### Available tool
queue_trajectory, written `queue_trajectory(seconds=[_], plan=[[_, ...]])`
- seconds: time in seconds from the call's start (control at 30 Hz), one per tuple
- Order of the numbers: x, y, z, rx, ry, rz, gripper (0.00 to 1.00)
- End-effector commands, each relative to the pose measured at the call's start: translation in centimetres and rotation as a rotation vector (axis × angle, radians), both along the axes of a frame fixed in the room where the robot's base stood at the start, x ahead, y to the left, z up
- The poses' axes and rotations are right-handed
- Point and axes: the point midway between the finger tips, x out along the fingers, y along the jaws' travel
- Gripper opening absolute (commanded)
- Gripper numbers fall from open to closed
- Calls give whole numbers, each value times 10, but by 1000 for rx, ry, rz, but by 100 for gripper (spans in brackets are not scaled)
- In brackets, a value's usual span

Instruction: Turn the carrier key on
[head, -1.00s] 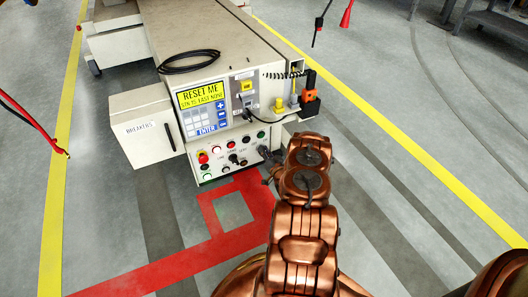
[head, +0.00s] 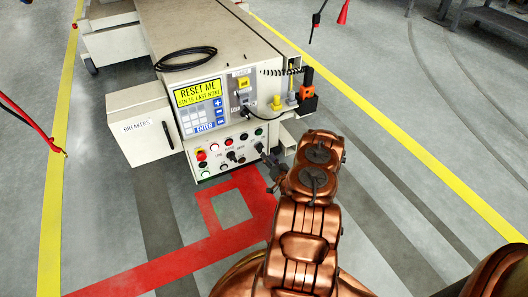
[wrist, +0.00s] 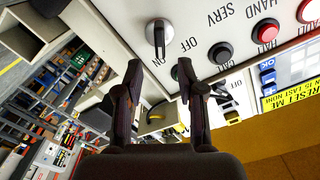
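The carrier (head: 190,42) is a long cream cabinet with a control panel (head: 222,163) on its near end. In the wrist view the carrier key (wrist: 158,36) is a grey knob with an upright bar on the panel, which appears upside down. The "ON" label is by the bar's lower end and "OFF" is to its right. My gripper (wrist: 160,76) is open and empty, its fingertips just below the key in that view and apart from it. In the head view my gripper (head: 271,166) is by the panel's lower right corner, and the key is not clear there.
A yellow screen (head: 198,92) reads "RESET ME". Several buttons and switches sit close to the key, including a black button (wrist: 219,52). A breakers box (head: 145,128) juts out at left. A corner bracket (head: 290,140) is near my gripper. Floor at right is open.

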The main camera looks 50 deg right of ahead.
Motion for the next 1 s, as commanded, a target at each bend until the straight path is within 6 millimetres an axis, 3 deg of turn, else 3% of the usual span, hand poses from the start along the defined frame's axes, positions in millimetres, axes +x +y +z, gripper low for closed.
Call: queue_trajectory(seconds=[0.1,0.37,1.0], plan=[[-23,6,-1,4,2,-6,39],[-48,15,0,0,-1,-2,39],[-51,18,0,0,-1,0,39]])
